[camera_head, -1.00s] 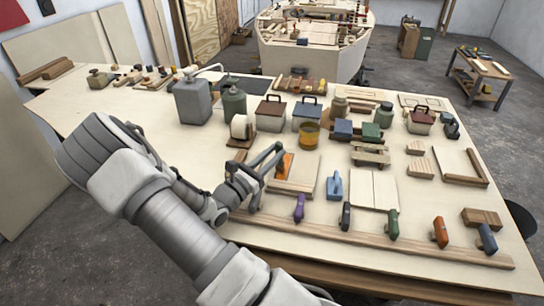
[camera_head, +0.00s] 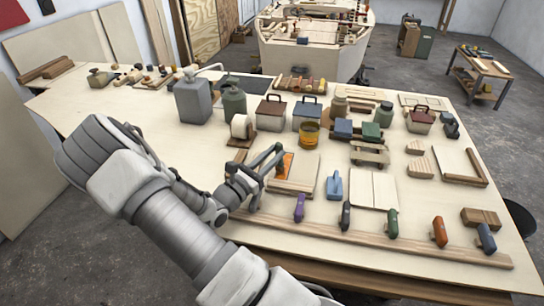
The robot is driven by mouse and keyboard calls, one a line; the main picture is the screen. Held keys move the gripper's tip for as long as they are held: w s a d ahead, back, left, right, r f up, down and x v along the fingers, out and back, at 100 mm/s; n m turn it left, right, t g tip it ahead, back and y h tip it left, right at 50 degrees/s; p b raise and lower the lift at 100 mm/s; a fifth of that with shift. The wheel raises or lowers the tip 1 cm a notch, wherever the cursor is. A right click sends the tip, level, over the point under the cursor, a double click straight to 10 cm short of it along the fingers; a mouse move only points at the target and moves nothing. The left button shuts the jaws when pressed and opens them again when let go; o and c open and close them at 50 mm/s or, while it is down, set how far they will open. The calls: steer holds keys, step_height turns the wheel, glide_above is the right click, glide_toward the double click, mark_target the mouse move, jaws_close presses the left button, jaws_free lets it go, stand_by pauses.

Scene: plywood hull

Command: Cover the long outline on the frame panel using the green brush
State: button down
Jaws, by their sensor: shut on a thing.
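My gripper (camera_head: 272,163) is over the left part of a pale panel (camera_head: 305,170) with a wooden strip along its near edge. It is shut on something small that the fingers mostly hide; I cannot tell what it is. An orange patch (camera_head: 287,160) shows right at the fingertips, over the panel. A green-handled tool (camera_head: 392,223), which looks like a brush, leans at the long wooden rail at the front of the table, apart from my gripper. No long outline can be made out on the panel at this size.
Purple (camera_head: 299,208), black (camera_head: 346,216), orange (camera_head: 439,231) and blue (camera_head: 487,238) tools stand along the rail (camera_head: 370,243). A jar of amber liquid (camera_head: 309,134) and a tape roll (camera_head: 241,127) stand behind.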

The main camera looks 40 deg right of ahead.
steer(key=shift+w+d, duration=0.3)
steer(key=shift+r, duration=0.1)
